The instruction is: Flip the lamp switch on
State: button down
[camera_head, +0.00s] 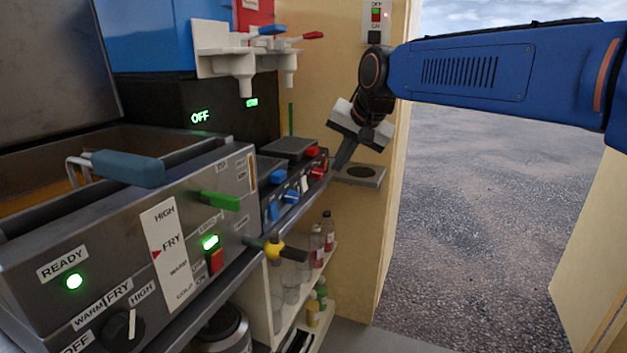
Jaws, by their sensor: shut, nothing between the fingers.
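A pale switch plate (369,28) is fixed on the tan wall at the top of the view, cut off by the top edge. It carries a small switch with green and red parts, marked OFF above and ON below, and a small red light at its right. I cannot read a lamp label on it, nor tell the switch's position. My gripper (341,161) is shut and empty. It points down and left, well below the plate, beside the right end of the counter appliances. It seems apart from the plate; whether the fingertips touch anything is unclear.
A steel fryer (110,262) with a blue-handled basket fills the left. A smaller appliance (290,185) with red and blue knobs stands beyond it, below a white dispenser (238,58). A metal holder (372,176) juts from the wall by my gripper. An open doorway lies right.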

aim_at(304, 184)
jog(key=shift+a, duration=0.1)
jog(key=w+a+f, duration=0.6)
jog(key=f, duration=0.2)
jog(key=shift+a+f, duration=0.3)
jog(key=shift+f, duration=0.05)
jog(key=shift+w, duration=0.1)
dwell(0.3)
jog(key=shift+w+a+f, duration=0.1)
jog(key=shift+a, duration=0.1)
dwell(0.3)
